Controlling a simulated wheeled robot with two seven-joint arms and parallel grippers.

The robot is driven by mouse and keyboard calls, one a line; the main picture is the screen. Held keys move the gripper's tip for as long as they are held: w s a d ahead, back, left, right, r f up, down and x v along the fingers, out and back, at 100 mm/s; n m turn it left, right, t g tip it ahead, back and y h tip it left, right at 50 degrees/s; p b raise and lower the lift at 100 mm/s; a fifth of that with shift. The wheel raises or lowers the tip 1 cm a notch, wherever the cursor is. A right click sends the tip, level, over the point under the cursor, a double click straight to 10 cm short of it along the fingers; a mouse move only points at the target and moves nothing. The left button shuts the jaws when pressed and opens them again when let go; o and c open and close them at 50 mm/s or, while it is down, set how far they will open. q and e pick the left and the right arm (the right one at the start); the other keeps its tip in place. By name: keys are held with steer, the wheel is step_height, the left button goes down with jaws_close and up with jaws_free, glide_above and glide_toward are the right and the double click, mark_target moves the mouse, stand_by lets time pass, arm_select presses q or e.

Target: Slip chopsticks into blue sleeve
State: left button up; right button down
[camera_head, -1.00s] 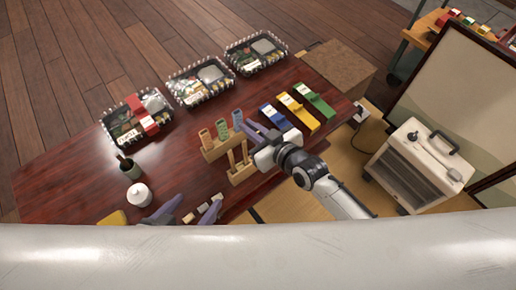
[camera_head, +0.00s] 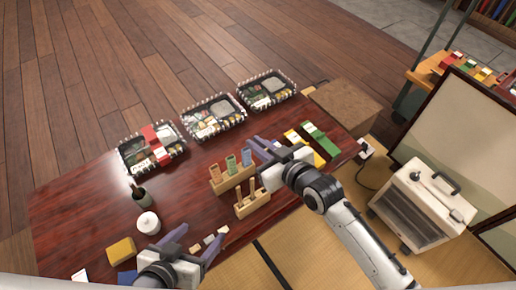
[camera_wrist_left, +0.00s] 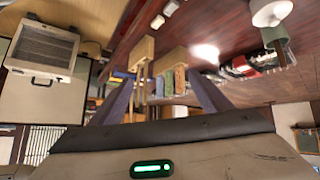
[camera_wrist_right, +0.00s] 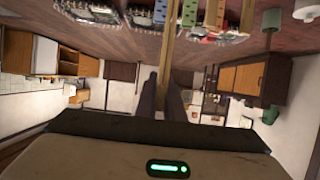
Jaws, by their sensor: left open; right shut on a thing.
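My right gripper (camera_head: 259,150) is shut on a pair of chopsticks; in the right wrist view they run as pale wooden sticks (camera_wrist_right: 167,45) between its fingers. The blue sleeve (camera_head: 247,157) stands upright in a wooden rack (camera_head: 233,179), beside a green and an orange sleeve. The right gripper is just beside the blue sleeve; whether the chopstick tips are inside it I cannot tell. More chopsticks (camera_head: 251,187) stand in a second wooden holder (camera_head: 253,206) in front. My left gripper (camera_head: 203,240) is open and empty near the table's front edge.
Several bento boxes (camera_head: 212,117) line the back of the table. A white lidded pot (camera_head: 148,222), a dark cup (camera_head: 140,197) and a yellow block (camera_head: 121,250) stand at left. Small pale blocks (camera_head: 209,239) lie near my left gripper. Green and yellow wrapped items (camera_head: 320,140) lie at right.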

arm_select(q)
steer(key=r+p, duration=0.3)
steer(key=p, duration=0.1)
steer(key=r+p, duration=0.3)
steer(key=p, duration=0.1)
steer(key=shift+w+a, duration=0.15)
steer(key=shift+w, duration=0.05)
stand_by(0.5)
steer(key=shift+f, duration=0.1)
